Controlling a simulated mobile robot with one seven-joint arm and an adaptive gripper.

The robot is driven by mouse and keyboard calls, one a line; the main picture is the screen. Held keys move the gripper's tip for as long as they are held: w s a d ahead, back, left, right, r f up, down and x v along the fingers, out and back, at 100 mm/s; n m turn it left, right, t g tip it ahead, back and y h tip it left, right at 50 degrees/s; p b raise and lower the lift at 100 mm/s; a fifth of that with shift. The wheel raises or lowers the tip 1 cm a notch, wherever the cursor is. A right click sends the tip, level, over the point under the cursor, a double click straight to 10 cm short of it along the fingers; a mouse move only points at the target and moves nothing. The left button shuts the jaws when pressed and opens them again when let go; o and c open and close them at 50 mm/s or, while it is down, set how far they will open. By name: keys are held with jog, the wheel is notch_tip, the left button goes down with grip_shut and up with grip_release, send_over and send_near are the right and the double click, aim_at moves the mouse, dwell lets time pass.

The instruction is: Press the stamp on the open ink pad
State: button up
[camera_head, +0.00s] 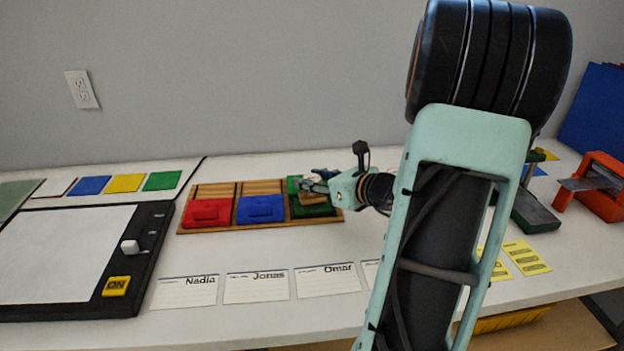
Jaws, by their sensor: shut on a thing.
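The wooden tray (188,231) holds a row of ink pads. The red pad (207,213) and the blue pad (260,209) have their coloured lids down. The green pad (322,211) at the right end is open, with part of its raised green lid (293,186) behind it. My gripper (308,186) is over the green pad, shut on a small tan stamp (311,199). The stamp is at the green pad; I cannot tell whether its face touches the ink. My gripper hides part of the stamp and lid.
Name cards (257,287) lie in front of the tray. A black-framed board (142,263) with a yellow ON button is at left. Colour cards (126,183) lie behind it. An orange device (596,190) stands at right. My arm hides much of the right side.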

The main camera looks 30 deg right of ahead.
jog(key=shift+f+b, duration=0.65)
jog(key=shift+f, duration=0.1)
dwell(0.8)
jog(key=shift+r+p, duration=2.1)
jog(key=shift+r, duration=0.5)
